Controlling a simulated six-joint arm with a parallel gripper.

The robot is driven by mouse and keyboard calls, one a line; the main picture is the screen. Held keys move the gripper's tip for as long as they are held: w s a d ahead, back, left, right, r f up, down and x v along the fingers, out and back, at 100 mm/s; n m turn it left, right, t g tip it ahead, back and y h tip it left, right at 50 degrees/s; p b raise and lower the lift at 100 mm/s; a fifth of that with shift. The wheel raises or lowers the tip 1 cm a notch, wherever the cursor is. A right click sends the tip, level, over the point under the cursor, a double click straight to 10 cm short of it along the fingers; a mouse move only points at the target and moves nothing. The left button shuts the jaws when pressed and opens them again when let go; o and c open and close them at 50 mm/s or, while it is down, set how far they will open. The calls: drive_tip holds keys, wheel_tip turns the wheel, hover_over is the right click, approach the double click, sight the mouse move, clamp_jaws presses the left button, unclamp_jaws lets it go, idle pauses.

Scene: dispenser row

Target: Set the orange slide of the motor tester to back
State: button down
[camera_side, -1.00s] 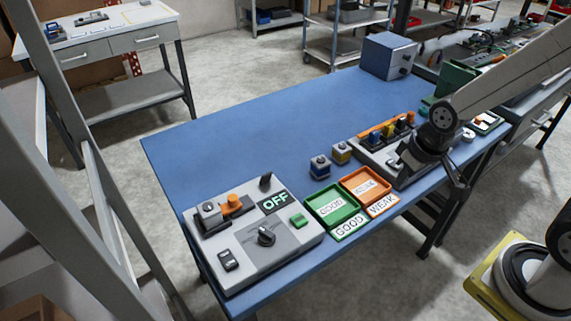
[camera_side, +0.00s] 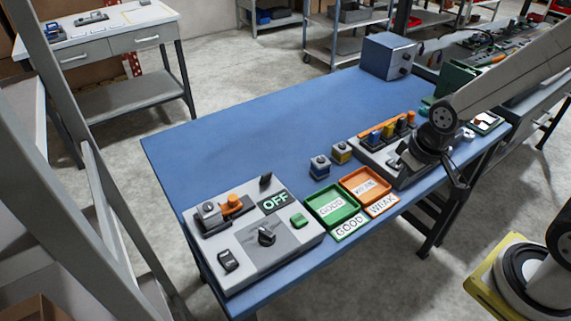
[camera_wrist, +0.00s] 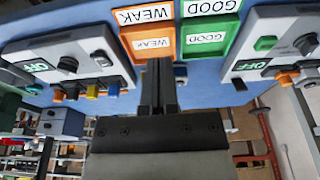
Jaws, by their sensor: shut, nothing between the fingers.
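The motor tester (camera_side: 250,262) is a grey box at the near left of the blue bench in the side view. Its orange slide (camera_side: 232,203) stands on the top beside a small grey block. The tester also shows upside down at the right of the wrist view (camera_wrist: 262,50), with the orange slide (camera_wrist: 285,78) near its lower edge. Its sign reads OFF. My gripper (camera_side: 457,197) is at the bench's right edge, well away from the tester. In the wrist view my gripper's fingers (camera_wrist: 158,65) are together and hold nothing.
A green GOOD tray (camera_side: 350,212) and an orange WEAK tray (camera_side: 347,184) lie right of the tester. A second grey unit (camera_side: 372,166) has several coloured pegs. The bench's back left is clear.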

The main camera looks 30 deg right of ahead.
idle(0.4)
drive_tip(key=c, duration=0.7)
unclamp_jaws()
drive_tip(key=shift+w, duration=0.1)
drive_tip(key=shift+w+a+r, duration=0.1)
drive_tip(key=shift+w+a, duration=0.05)
drive_tip(key=shift+w, duration=0.1)
drive_tip(key=r+n+g, duration=0.1)
drive_tip(key=n+g, duration=0.2)
drive_tip(key=n, duration=0.2)
hover_over(232, 197)
drive_tip(key=shift+s+a+r, duration=0.1)
drive_tip(key=shift+f, duration=3.9)
